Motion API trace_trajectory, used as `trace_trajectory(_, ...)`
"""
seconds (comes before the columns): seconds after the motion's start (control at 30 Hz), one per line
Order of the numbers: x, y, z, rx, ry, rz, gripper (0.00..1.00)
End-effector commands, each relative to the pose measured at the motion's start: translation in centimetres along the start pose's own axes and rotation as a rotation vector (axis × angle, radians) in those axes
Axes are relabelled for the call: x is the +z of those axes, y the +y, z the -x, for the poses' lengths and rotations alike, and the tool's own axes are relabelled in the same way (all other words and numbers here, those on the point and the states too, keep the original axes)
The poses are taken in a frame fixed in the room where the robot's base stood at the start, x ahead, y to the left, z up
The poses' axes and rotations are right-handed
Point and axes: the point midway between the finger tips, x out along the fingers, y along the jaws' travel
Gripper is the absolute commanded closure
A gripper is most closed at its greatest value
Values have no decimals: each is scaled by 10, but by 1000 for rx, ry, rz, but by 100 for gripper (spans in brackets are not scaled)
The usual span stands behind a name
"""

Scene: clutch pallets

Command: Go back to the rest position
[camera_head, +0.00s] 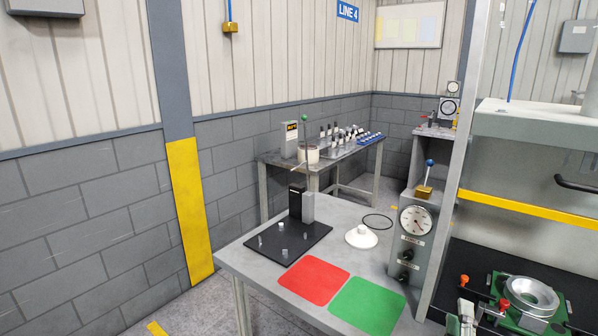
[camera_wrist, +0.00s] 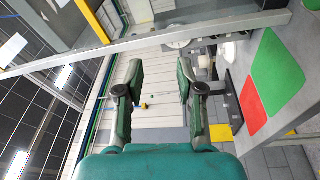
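My gripper (camera_wrist: 160,75) shows in the wrist view with its two green and black fingers apart and nothing between them. It is raised and the view is turned, with the wall and the table seen past the fingers. My gripper is not seen in the head view. The grey table (camera_head: 232,258) stands in the middle of the head view, and its edge shows at the right of the wrist view. It bears a red mat (camera_head: 313,281), a green mat (camera_head: 367,306), a black plate with pins (camera_head: 262,244), a white cone-shaped part (camera_head: 361,237) and a black ring (camera_head: 378,221).
A gauge box (camera_head: 411,240) stands at the table's right. A press frame (camera_head: 540,125) at the right holds a metal ring (camera_head: 529,294) in a green fixture. A back table (camera_head: 330,160) carries several small parts. A yellow-marked pillar (camera_head: 188,205) stands at the left. Floor shows front left.

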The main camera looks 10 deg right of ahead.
Motion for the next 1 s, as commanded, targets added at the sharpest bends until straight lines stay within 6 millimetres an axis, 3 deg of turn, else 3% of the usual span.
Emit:
trace_trajectory(0.03, -2, -18, 11, -30, 32, -22, 63)
trace_trajectory(0.2, -9, -66, 49, -118, 137, -135, 63)
trace_trajectory(0.5, -8, -132, 130, -297, 267, -375, 63)
trace_trajectory(0.7, 2, -161, 190, -427, 307, -556, 63)
trace_trajectory(1.0, 29, -179, 279, -611, 296, -847, 63)
